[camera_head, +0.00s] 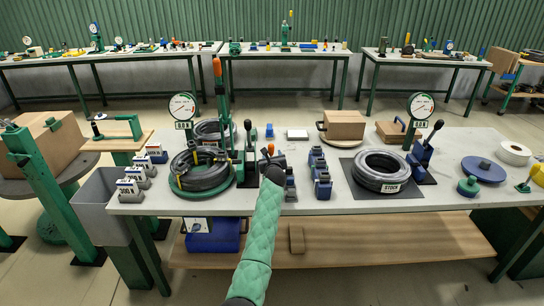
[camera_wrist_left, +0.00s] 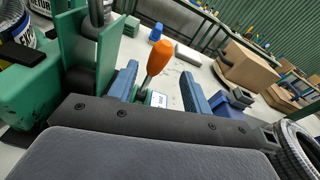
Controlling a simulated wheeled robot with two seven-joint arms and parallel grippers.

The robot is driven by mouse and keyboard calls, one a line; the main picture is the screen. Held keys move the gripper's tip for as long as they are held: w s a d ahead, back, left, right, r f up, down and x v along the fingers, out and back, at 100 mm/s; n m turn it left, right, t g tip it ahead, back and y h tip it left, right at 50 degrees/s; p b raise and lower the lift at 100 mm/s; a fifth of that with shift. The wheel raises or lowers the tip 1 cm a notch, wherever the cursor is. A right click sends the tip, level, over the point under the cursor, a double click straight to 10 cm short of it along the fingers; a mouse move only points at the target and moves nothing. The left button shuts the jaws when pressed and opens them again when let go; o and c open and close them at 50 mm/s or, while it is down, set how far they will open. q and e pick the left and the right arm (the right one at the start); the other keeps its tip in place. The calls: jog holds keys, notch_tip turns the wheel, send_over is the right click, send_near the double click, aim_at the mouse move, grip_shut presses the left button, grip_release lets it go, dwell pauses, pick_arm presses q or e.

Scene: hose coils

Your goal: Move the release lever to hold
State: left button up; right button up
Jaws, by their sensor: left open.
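A lever with an orange handle (camera_wrist_left: 161,56) rises from the table in the left wrist view, leaning a little to the right. A white label (camera_wrist_left: 158,99) with print too small to read stands at its foot. In the head view only its orange tip (camera_head: 270,148) shows, beyond my gripper. My left gripper (camera_head: 272,160) is open, low over the table. Its two blue fingers (camera_wrist_left: 160,88) stand on either side of the lever, apart from each other, with nothing held. Whether they touch the lever I cannot tell. My right gripper is in neither view.
A green stand with a tall orange-topped lever (camera_head: 217,68) and a coiled hose (camera_head: 201,172) are left of my gripper. Blue blocks (camera_head: 319,172) and another hose coil (camera_head: 381,168) are to the right. A cardboard box (camera_head: 344,124) sits behind.

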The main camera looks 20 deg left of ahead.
aim_at(269, 149)
pick_arm(q)
jog(key=shift+c, duration=0.2)
